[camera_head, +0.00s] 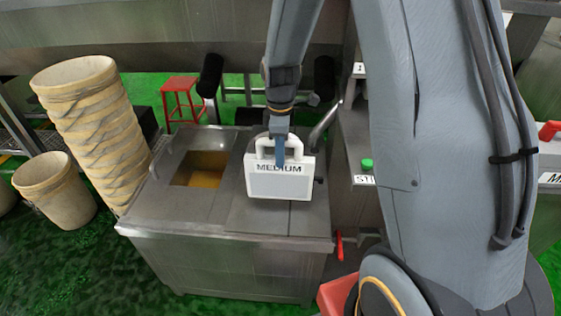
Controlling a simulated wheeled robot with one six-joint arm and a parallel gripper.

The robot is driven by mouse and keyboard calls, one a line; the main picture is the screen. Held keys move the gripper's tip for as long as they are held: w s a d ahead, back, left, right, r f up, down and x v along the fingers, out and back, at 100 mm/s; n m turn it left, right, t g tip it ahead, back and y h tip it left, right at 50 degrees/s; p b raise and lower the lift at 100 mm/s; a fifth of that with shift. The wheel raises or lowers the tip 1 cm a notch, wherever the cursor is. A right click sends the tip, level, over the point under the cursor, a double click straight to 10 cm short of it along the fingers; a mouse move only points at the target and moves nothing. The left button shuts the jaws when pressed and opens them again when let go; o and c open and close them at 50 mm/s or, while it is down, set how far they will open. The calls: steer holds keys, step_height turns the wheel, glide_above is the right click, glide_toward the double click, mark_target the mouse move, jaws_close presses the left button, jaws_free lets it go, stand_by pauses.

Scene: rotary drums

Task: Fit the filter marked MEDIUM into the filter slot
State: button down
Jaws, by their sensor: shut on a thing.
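A white filter (282,185) with a handle on top and the word MEDIUM on its upper edge shows in the head view. My gripper (281,155) comes down from above and is shut on the filter's handle. The filter hangs upright, in front of the right part of the steel tank's top (240,215). I cannot tell whether it touches the top. The tank has a square opening (203,169) with orange-brown liquid inside, left of the filter. I cannot make out a filter slot; the filter and arm may hide it.
A tall stack of tan baskets (95,125) and a single basket (55,190) stand left of the tank. A red stool (180,97) is behind. A green button (367,163) and a red handle (340,246) are right of the tank. My arm covers much of the right side.

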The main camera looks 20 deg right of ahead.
mark_target(279, 170)
steer(key=shift+f, duration=1.7)
steer(key=c, duration=1.5)
jaws_free()
steer(key=shift+r, duration=0.1)
